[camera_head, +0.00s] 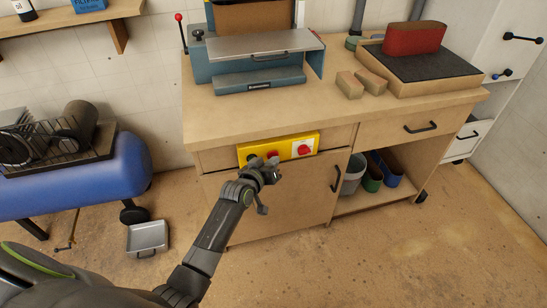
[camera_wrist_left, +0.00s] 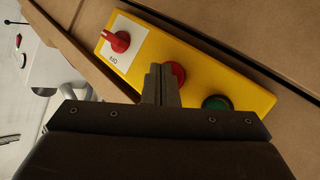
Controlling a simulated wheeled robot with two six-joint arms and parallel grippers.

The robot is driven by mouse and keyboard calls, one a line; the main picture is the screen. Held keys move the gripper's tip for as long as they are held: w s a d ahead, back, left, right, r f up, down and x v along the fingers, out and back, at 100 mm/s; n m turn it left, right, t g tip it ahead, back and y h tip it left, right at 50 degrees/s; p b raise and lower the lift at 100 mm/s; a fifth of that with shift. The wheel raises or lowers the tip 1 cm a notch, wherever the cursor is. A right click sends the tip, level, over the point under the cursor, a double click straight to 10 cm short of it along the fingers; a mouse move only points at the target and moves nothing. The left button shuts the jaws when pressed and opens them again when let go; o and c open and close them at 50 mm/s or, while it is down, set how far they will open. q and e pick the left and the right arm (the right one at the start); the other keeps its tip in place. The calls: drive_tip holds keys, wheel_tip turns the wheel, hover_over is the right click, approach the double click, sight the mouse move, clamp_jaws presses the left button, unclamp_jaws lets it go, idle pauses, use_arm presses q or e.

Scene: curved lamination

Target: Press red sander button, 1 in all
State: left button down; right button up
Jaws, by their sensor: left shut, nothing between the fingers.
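A yellow control panel (camera_head: 312,138) is on the front of the wooden cabinet, and it fills the middle of the left wrist view (camera_wrist_left: 240,90). Its round red button (camera_wrist_left: 177,71) is between a green button (camera_wrist_left: 217,103) and a red rotary switch (camera_wrist_left: 117,41) on a white plate. In the head view the rotary switch (camera_head: 303,149) is at the panel's right end. My left gripper (camera_head: 273,164) is shut and empty, its fingertips (camera_wrist_left: 161,70) right at the red button and partly covering it. I cannot tell whether they touch it. My right gripper is not in view.
A blue-grey sander (camera_head: 250,70) stands on the wooden cabinet top above the panel. A red curved block (camera_head: 414,38) rests on a dark pad at the right. A blue compressor tank (camera_head: 110,175) is at the left, with a metal tray (camera_head: 148,237) on the floor.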

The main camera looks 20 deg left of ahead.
use_arm(q)
drive_tip(key=shift+s+d+p, duration=0.5)
drive_tip(key=shift+s, duration=0.3)
drive_tip(key=s+d+p, duration=0.1)
drive_tip(key=s, duration=0.1)
drive_tip(key=s+d, duration=0.1)
drive_tip(key=s, duration=0.1)
drive_tip(key=shift+d+p, duration=0.4)
